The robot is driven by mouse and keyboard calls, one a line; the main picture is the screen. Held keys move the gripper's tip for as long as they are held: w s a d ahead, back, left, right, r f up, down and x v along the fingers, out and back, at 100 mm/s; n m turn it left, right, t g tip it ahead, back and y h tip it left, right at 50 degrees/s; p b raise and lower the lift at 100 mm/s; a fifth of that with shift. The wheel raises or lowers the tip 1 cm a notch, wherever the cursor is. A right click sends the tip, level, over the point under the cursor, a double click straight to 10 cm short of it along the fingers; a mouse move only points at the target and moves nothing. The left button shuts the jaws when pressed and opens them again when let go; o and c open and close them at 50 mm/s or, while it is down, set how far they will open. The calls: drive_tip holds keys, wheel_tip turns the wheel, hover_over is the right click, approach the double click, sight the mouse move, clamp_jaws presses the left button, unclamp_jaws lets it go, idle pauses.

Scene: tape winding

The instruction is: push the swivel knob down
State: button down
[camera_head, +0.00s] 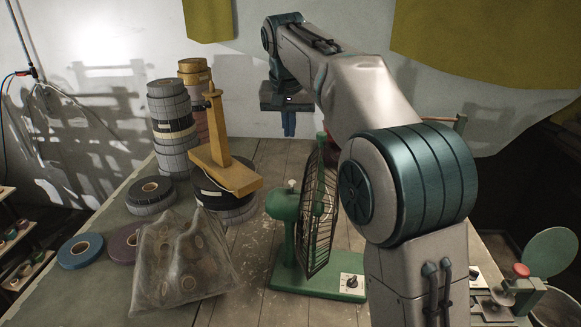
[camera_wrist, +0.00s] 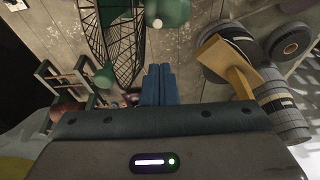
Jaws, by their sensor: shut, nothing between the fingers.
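The swivel knob (camera_head: 291,184) is a small pale knob standing up on top of the green motor housing of the fan (camera_head: 287,203). In the wrist view a small pale spot on the housing looks like the knob (camera_wrist: 157,23). The knob's height is hard to judge there. My gripper (camera_head: 288,132) is above and beyond the fan in the head view, apart from the knob. Its blue fingers (camera_wrist: 158,70) are shut together and hold nothing. The fan's wire cage (camera_head: 320,213) faces right and partly lies behind my arm.
Stacked tape rolls (camera_head: 172,130) and a wooden stand (camera_head: 223,170) are left of the fan. A clear bag (camera_head: 185,262) lies in front of them. The fan base has a dial (camera_head: 350,282). Bare tabletop (camera_head: 240,270) lies between bag and fan.

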drive_tip(key=p, duration=0.2)
hover_over(291, 182)
wheel_tip(291, 182, down, 12)
drive_tip(key=shift+s+f, duration=0.15)
drive_tip(key=shift+f, duration=0.5)
drive_tip(key=shift+f+b, duration=1.05)
drive_tip(key=shift+f, duration=0.2)
drive_tip(key=shift+r, duration=0.1)
